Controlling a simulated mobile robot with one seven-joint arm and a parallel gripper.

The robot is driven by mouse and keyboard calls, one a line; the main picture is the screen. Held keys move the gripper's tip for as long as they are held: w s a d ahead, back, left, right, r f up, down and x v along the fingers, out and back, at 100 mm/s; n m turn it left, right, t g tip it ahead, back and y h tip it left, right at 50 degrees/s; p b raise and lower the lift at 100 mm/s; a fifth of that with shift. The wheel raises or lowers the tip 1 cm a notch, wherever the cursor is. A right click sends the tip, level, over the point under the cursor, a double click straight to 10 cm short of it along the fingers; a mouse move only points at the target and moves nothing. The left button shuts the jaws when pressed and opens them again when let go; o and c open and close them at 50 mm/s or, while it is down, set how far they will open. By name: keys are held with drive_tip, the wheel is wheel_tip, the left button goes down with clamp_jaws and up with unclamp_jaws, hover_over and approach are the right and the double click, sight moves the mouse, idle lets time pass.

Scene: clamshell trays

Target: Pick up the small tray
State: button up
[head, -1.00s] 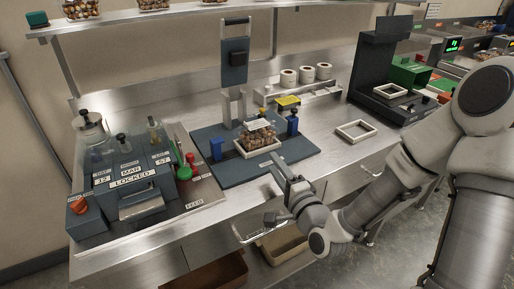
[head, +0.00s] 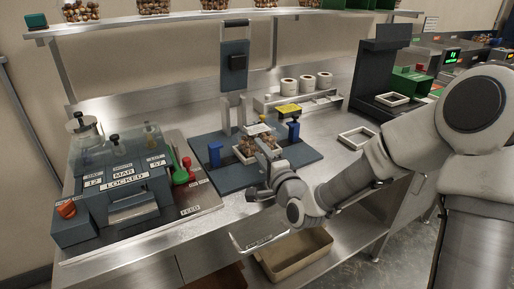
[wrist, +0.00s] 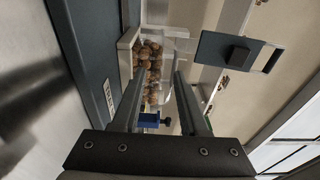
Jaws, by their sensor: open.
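The small tray holding brown nuts has a pale rim (head: 243,160) and sits on the dark blue baseplate (head: 225,178) of a bench fixture. A clear upper part with a white label (head: 258,129) shows above the nuts. My gripper (head: 262,148) is open at the tray's front right side and partly covers it in the head view. In the wrist view, the two fingers of my gripper (wrist: 157,82) point toward the tray (wrist: 126,42), with nuts visible between and beyond the tips. I cannot tell whether the fingers touch it.
Blue posts (head: 214,154) (head: 294,132) flank the tray, and an upright with a dark block (head: 235,62) stands behind. An empty pale frame (head: 357,138) lies to the right. The locked machine (head: 122,185) stands left. A bin (head: 293,262) is below the bench.

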drive_tip(key=shift+w+a, duration=0.15)
drive_tip(key=shift+w, duration=0.15)
clamp_jaws()
drive_tip(key=shift+r, duration=0.1)
idle(1.1)
